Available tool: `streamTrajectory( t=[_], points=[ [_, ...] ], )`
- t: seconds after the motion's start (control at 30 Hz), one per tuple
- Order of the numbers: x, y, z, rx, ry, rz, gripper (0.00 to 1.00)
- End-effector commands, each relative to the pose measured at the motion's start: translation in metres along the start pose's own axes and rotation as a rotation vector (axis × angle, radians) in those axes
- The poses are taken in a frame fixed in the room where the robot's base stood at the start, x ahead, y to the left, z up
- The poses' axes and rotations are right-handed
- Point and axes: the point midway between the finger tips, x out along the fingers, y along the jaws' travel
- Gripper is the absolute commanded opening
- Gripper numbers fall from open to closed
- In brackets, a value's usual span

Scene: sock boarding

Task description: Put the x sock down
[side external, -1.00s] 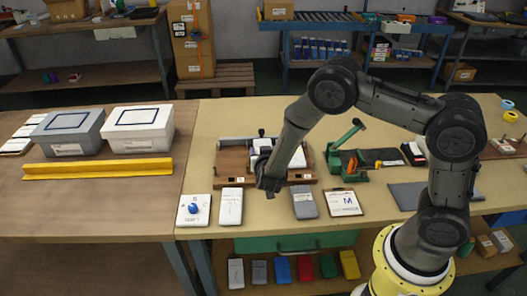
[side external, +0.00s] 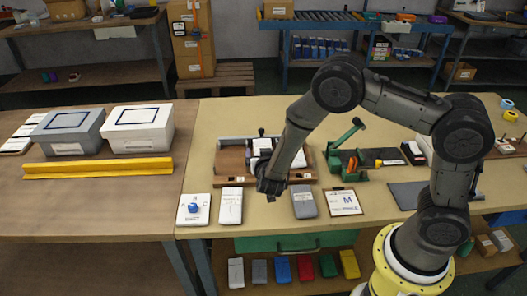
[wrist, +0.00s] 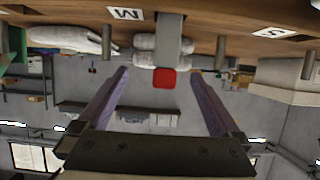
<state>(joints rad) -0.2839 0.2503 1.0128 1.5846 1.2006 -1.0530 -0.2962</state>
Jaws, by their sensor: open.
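A white flat sock-like bundle (side external: 231,206) and a grey one (side external: 304,202) lie on the front of the tan table. I cannot tell which is the x sock. My gripper (side external: 270,196) hangs in the side view between these two, in front of the wooden fixture (side external: 222,168). In the wrist view my gripper (wrist: 160,72) is open, with its two purplish fingers spread and nothing visible held between them. The wrist view looks upside down; white rolled shapes (wrist: 75,38) and a red square (wrist: 164,79) show beyond the fingers.
A panel with a blue knob (side external: 194,208) lies at the left and a clipboard marked M (side external: 343,202) at the right. A green tool (side external: 347,148) stands behind. Two lidded boxes (side external: 141,129) and a yellow rail (side external: 98,168) are on the left table.

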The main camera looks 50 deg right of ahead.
Motion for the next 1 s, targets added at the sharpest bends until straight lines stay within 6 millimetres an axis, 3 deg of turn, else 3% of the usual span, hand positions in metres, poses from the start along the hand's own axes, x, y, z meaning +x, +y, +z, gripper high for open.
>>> streamTrajectory(
  t=[0.2, 0.4, 0.77, 0.87, 1.0],
  points=[
    [-0.049, -0.002, 0.000, -0.001, 0.000, -0.006, 1.00],
    [-0.082, -0.001, 0.000, -0.001, 0.000, -0.004, 1.00],
    [-0.098, -0.002, -0.001, 0.006, -0.005, -0.008, 1.00],
    [-0.099, -0.014, -0.012, 0.038, -0.043, -0.066, 1.00],
    [-0.114, -0.047, -0.046, 0.109, -0.164, -0.266, 1.00]
  ],
)
